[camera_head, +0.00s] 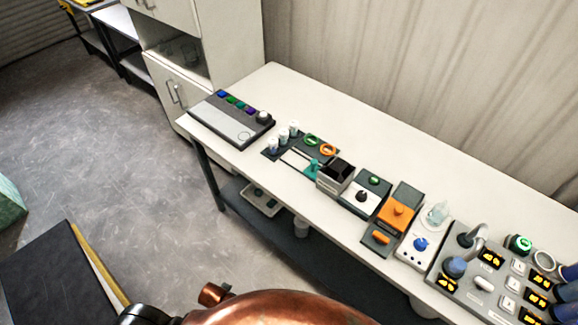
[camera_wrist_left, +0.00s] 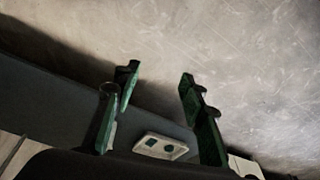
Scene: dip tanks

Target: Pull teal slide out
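A small teal piece with an upright knob (camera_head: 312,169), which looks like the teal slide, sits at the right end of a pale strip on a dark plate (camera_head: 272,152) on the white bench. It stands just left of a dark open-topped box. My left gripper (camera_wrist_left: 158,80) is open and empty in the left wrist view, its two green fingers apart with only floor between their tips. The teal piece is not visible in that view. Neither gripper shows in the head view; the copper-coloured arm part at its bottom is mine.
The white bench (camera_head: 335,106) carries a grey panel (camera_head: 230,122), white-topped vials (camera_head: 283,136), green and orange rings, the dark box (camera_head: 335,177), orange and blue knob units, and a button console (camera_head: 490,285). A tray (camera_wrist_left: 160,146) lies on the lower shelf. The bench's back strip is clear.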

